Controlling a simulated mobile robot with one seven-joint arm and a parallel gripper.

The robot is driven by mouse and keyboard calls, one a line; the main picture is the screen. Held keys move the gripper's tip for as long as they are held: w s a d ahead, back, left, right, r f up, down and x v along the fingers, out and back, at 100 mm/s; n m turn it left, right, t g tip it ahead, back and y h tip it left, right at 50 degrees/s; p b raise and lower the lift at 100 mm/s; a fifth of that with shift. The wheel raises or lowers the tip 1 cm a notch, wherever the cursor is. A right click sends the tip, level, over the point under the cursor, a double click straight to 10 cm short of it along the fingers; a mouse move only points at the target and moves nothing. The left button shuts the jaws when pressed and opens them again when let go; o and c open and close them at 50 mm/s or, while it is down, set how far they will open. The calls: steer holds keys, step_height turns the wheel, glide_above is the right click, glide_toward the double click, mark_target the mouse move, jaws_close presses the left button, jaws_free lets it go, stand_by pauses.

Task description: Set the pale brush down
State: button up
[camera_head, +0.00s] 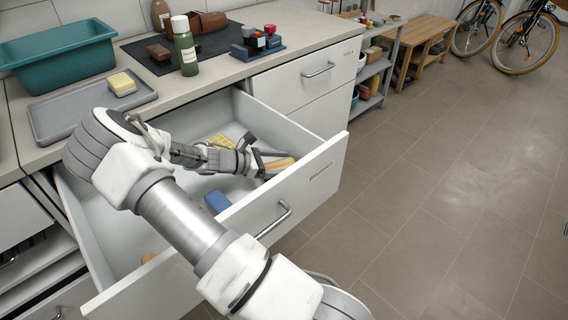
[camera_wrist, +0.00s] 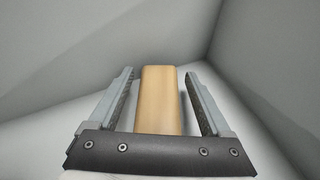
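A tan, wooden-looking block (camera_wrist: 159,98), seemingly the pale brush, is in the right front corner of the open drawer (camera_head: 318,167). In the head view the tan piece (camera_head: 280,163) shows at my gripper (camera_head: 274,164). No bristles are visible. In the wrist view my gripper's two fingers (camera_wrist: 160,100) stand on either side of the block, with a narrow gap showing on each side. The fingers look open around it and not pressed on it. Whether the block's underside rests fully on the drawer floor is hidden.
The drawer also holds a blue block (camera_head: 216,201), a yellow piece (camera_head: 220,141) and a tan piece (camera_head: 148,257). Drawer walls are close around my gripper. On the counter are a grey tray (camera_head: 60,117) with a sponge (camera_head: 122,83), a teal basin (camera_head: 62,58) and a green bottle (camera_head: 186,52).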

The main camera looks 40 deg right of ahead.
steer(key=p+v, duration=0.2)
steer(key=v, duration=0.9)
steer(key=shift+w+a+r+p, duration=0.1)
steer(key=shift+r+p, duration=0.05)
steer(key=shift+p, duration=0.2)
steer(key=shift+a+r, duration=0.25)
steer(key=shift+a, duration=0.15)
steer(key=s+a+r+m+t+y, duration=0.4)
steer(key=s+a+r+m+y, duration=0.2)
steer(key=s+r, duration=0.5)
steer(key=s+a+r+m+t+y, duration=0.5)
steer(key=s+a+r+m+y, duration=0.2)
steer(key=s+a+r, duration=0.4)
steer(key=shift+r, duration=0.7)
steer(key=shift+s+r, duration=0.1)
